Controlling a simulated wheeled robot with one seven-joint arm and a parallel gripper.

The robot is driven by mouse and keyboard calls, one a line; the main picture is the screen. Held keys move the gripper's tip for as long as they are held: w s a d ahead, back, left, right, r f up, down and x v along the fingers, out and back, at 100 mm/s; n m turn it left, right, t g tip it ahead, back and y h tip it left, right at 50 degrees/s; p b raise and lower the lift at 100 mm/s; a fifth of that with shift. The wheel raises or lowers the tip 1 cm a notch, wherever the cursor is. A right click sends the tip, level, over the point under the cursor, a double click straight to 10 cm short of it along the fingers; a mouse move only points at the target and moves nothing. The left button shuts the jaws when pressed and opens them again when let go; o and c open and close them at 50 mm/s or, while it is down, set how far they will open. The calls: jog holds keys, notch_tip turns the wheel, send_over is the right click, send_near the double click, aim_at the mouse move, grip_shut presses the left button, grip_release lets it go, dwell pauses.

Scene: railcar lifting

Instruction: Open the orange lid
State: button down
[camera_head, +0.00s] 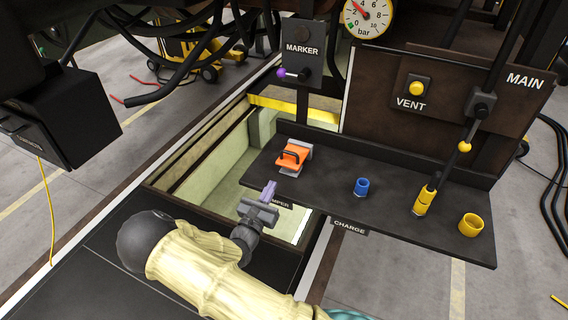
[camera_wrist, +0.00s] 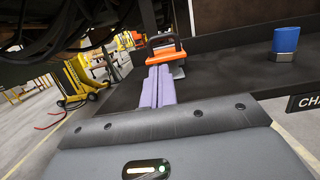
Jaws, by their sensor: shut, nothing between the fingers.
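The orange lid (camera_head: 293,156) lies on a small grey housing at the left end of the dark shelf, with a black bar handle on its near side. It looks closed. In the wrist view the orange lid (camera_wrist: 165,50) and its handle show just beyond my fingertips. My gripper (camera_head: 269,188) is below and left of the lid in the head view, at the shelf's near edge. Its purple fingers (camera_wrist: 158,84) are together, with nothing between them. They point toward the lid and look apart from the handle, though the exact gap is hard to tell.
The dark shelf (camera_head: 335,185) also carries a blue cap (camera_head: 361,187), a yellow lever base (camera_head: 423,202) and a yellow cup (camera_head: 471,225). A MARKER panel with a purple knob (camera_head: 282,73) stands behind the lid. An open pit (camera_head: 215,180) lies left of the shelf.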

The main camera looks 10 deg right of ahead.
jog(key=shift+d, duration=0.15)
jog(key=p+x, duration=0.4)
jog(key=x, duration=0.5)
jog(key=shift+w+d, duration=0.3)
jog(key=shift+w, duration=0.15)
jog(key=shift+a+r, duration=0.1)
jog(key=shift+r, duration=0.1)
